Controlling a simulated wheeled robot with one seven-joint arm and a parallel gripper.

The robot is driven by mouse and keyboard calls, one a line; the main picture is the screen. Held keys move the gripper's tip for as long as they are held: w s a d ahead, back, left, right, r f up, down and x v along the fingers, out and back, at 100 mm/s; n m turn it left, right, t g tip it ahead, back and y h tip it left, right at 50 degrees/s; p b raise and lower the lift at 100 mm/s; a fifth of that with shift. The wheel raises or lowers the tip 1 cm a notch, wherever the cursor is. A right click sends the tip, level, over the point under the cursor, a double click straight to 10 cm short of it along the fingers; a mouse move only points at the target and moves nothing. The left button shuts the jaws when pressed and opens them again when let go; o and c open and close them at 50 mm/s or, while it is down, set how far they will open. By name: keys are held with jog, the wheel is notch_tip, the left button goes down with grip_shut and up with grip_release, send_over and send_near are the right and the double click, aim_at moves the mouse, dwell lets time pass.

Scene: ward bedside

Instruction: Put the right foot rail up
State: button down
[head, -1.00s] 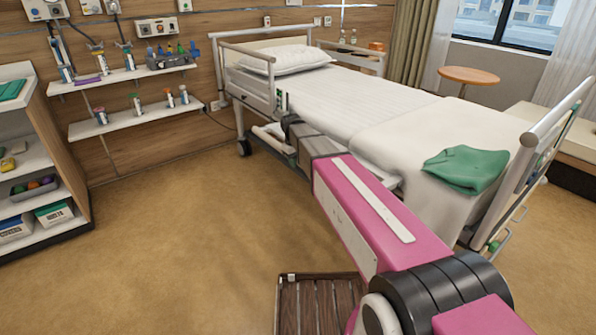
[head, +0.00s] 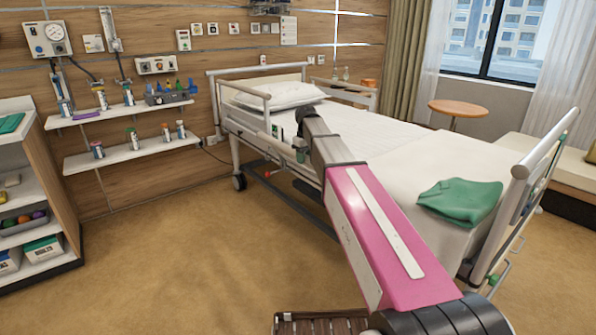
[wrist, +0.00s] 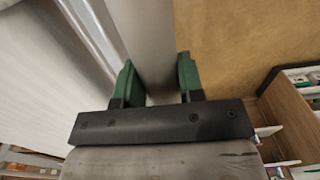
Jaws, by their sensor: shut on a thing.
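My gripper (wrist: 158,84) is shut on a smooth grey rail bar, which I take for the right foot rail (wrist: 147,38). The green fingers lie on both sides of the bar in the wrist view. In the head view my arm reaches over the near long side of the bed (head: 370,130), and its far end is beside the mattress. The held rail is mostly hidden behind my arm there, so its height is hard to tell. The head rail (head: 240,91) on the same side stands upright near the pillow.
A green folded cloth (head: 460,200) lies on the blanket by the footboard (head: 545,145). Wall shelves (head: 130,150) with bottles and a shelf unit (head: 35,185) stand at left. The floor (head: 170,260) between them and the bed is clear.

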jog(key=w+d, duration=0.1)
jog(key=w+d+r, duration=0.2)
jog(key=shift+d+r, duration=0.25)
jog(key=shift+d, duration=0.1)
jog(key=w+d+r+g+y, duration=0.2)
jog(key=w+d+y, duration=0.1)
jog(key=d, duration=0.3)
jog(key=shift+w+d+g+y, duration=0.15)
jog(key=shift+w+g+y, duration=0.15)
jog(key=shift+w, duration=0.2)
jog(key=shift+r, duration=0.1)
jog(key=c, duration=0.7)
grip_release()
jog(key=shift+c, duration=0.2)
jog(key=shift+r, duration=0.25)
jog(key=v, duration=0.7)
